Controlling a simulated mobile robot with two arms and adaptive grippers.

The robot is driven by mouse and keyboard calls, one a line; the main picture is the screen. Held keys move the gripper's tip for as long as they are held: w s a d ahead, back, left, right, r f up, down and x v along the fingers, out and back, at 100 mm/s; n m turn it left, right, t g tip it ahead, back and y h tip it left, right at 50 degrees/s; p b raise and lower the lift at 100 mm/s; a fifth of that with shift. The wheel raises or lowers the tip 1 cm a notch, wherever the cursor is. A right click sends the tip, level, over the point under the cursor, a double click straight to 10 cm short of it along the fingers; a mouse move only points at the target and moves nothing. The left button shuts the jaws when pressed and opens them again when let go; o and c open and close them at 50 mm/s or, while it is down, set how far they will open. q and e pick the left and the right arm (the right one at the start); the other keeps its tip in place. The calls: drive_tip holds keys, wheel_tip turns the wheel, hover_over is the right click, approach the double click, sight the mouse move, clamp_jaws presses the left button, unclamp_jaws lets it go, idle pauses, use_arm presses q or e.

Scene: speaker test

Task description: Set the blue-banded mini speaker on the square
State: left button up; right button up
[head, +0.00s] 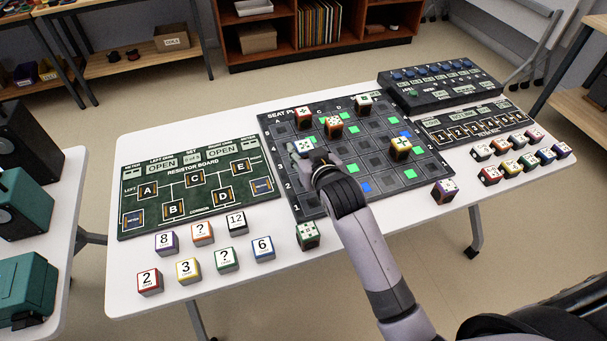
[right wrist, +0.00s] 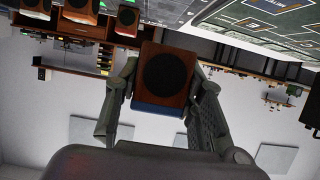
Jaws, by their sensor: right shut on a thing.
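The blue-banded mini speaker (right wrist: 163,75) is a wooden block with a dark round cone and a blue band, seen close in the right wrist view. My right gripper (right wrist: 162,88) is shut on it, one finger on each side. In the head view the right gripper (head: 306,156) is over the left part of the dark seat plan board (head: 290,191), and the white-topped held speaker (head: 303,146) shows just beyond it. Lit squares show on the board, several green and some blue, one blue square (head: 366,187) right of my gripper. I cannot tell whether the speaker touches the board. My left gripper is not in view.
Other mini speakers stand on the board, at the back (head: 363,104), left (head: 303,119), middle (head: 334,125) and right (head: 400,148). A green-sided one (head: 308,235) and a purple-sided one (head: 444,191) are at its near edge. The resistor board (head: 128,227) and numbered cubes (head: 150,281) lie left.

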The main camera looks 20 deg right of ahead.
wheel_tip(320, 180, down, 4)
drive_tip(key=shift+r, duration=0.2)
wheel_tip(320, 180, down, 4)
drive_tip(key=shift+f+b, duration=0.1)
drive_tip(key=shift+b, duration=0.2)
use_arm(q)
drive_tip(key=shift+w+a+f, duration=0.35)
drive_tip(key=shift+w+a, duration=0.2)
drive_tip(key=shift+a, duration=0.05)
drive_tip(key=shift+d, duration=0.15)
use_arm(e)
drive_tip(key=shift+f, duration=0.1)
drive_tip(key=shift+f, duration=0.15)
drive_tip(key=o, duration=1.3)
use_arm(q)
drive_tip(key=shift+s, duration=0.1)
